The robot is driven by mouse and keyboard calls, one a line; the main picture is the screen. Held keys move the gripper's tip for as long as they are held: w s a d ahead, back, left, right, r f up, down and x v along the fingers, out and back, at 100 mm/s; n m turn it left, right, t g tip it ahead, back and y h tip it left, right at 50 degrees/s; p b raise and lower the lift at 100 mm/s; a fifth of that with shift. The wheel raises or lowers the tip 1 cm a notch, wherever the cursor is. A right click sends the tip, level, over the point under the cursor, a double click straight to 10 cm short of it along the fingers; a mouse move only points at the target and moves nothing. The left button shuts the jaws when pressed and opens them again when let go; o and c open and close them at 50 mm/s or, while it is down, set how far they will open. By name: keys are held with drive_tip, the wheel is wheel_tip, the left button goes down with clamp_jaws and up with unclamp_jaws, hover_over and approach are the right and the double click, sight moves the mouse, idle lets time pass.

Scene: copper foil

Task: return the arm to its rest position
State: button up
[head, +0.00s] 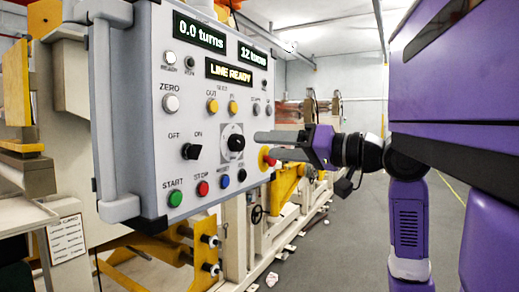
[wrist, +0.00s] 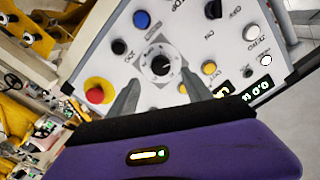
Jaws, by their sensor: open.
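My purple arm (head: 405,225) comes in from the right in the head view. My gripper (head: 262,146) is open and empty, its two grey fingers pointing left at the control panel (head: 137,120). In the head view the fingers overlap the panel's right edge, next to the black rotary knob (head: 236,142). In the wrist view the fingers (wrist: 162,98) spread apart with the rotary knob (wrist: 160,65) between and beyond them. I cannot tell how wide the gap to the panel is.
The panel displays (head: 229,69) read "0.0 turns", "12 turns" and "LINE READY". A red emergency button (head: 265,159) sits close by the fingers. Yellow and white machinery (head: 285,190) stands behind the panel. Grey floor (head: 350,240) lies open to the right.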

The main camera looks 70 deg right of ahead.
drive_tip(key=shift+s+a, duration=0.1)
drive_tip(key=shift+s, duration=0.3)
idle(0.3)
